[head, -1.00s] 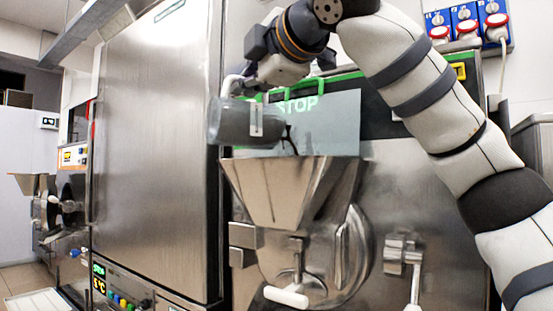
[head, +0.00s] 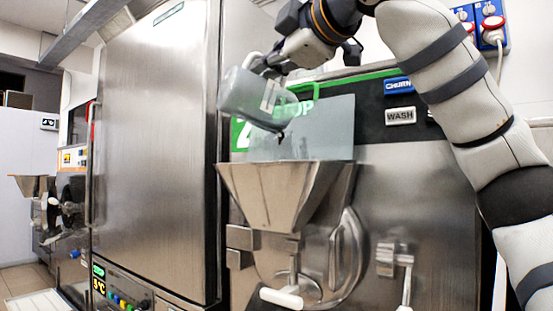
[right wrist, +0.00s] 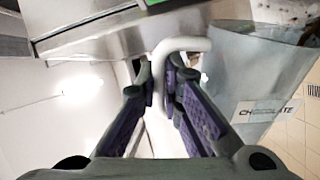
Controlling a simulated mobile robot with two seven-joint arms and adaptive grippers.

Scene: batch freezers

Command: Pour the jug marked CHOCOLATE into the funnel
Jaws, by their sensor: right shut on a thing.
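The grey translucent jug (head: 252,98) hangs in the air above the metal funnel (head: 280,190) on the front of the machine. It is tilted with its mouth down and to the right, and a little dark liquid shows at its lip. In the right wrist view the jug (right wrist: 232,70) bears a white label reading CHOCOLATE. My right gripper (head: 268,66) is shut on the jug's pale handle; in the right wrist view its fingers (right wrist: 160,80) lie on both sides of the handle. The funnel's inside is hidden. My left gripper is not in view.
A grey translucent panel (head: 325,130) stands behind the funnel's rim. CHURN (head: 398,86) and WASH (head: 400,116) buttons are on the machine's front. A tall steel cabinet (head: 155,150) stands at left. A handle (head: 282,298) sticks out below the funnel.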

